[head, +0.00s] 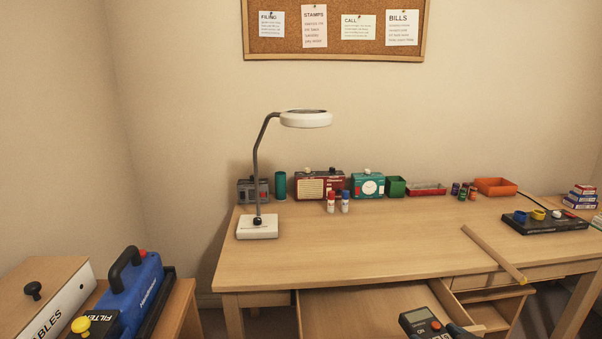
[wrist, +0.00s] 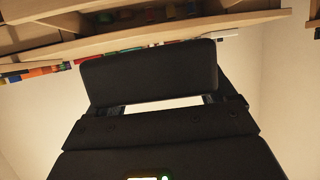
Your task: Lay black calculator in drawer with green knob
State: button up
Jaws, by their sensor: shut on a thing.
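The black calculator (head: 420,322) shows at the bottom edge of the head view, with a grey display and a red key. My gripper (head: 457,332) is at its right side and shut on it. They are in front of the desk, over or near the front of an open drawer (head: 365,308); their height above it is unclear. In the wrist view a dark slab and dark gripper parts fill the middle, and I cannot clearly separate them. No green knob is visible, as the drawer fronts are hidden or out of frame.
The desk (head: 350,245) holds a lamp (head: 258,226), a row of small items at the back and a black tray (head: 545,219) at right. A wooden rod (head: 493,252) crosses the desk's front edge. A second open compartment (head: 490,312) is at right. A blue case (head: 135,290) stands at left.

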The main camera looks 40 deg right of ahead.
jog(key=w+a+f+n+y, duration=0.1)
jog(key=w+a+f, duration=0.2)
jog(key=a, duration=0.6)
jog(key=w+a+f+n+y, duration=0.1)
jog(key=w+a+f, duration=0.3)
jog(key=a, duration=0.5)
jog(key=w+a+f+n+t+y, duration=0.1)
jog(key=w+a+f+n+y, duration=0.1)
jog(key=w+a, duration=0.3)
jog(key=a+f+y, duration=0.1)
jog(key=a, duration=0.3)
jog(key=shift+w+a+f, duration=0.3)
jog(key=shift+w+a, duration=0.05)
jog(key=shift+s, duration=0.1)
